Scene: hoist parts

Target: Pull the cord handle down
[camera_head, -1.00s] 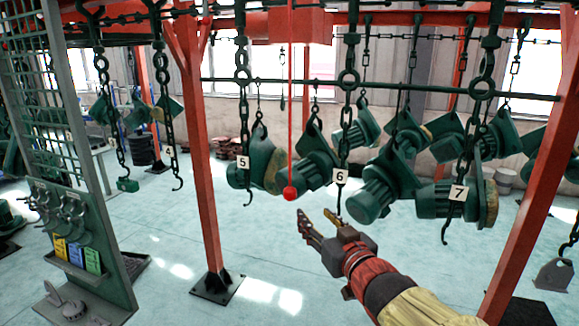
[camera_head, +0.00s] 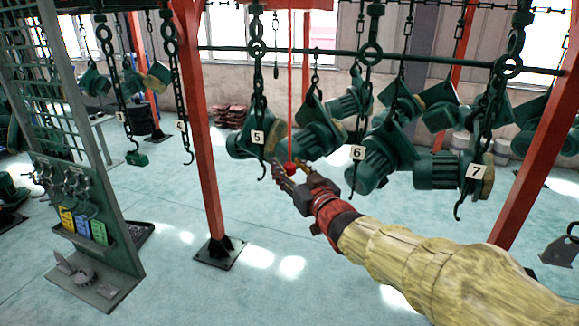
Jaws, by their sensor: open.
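The cord is a thin red line (camera_head: 290,85) that hangs straight down in the middle of the view. Its handle is a small red ball (camera_head: 290,169) at the lower end. My gripper (camera_head: 289,173) is open, with its fingertips at the ball in the picture. The ball shows between or just behind the fingers; I cannot tell whether they touch it. My arm reaches in from the lower right.
Green hoist motors (camera_head: 385,160) hang on chains behind and right of the gripper. Number tags 5 (camera_head: 257,137), 6 (camera_head: 357,153) and 7 (camera_head: 474,172) hang nearby with hooks. A red post (camera_head: 205,150) stands left. A tool panel (camera_head: 85,215) is at far left.

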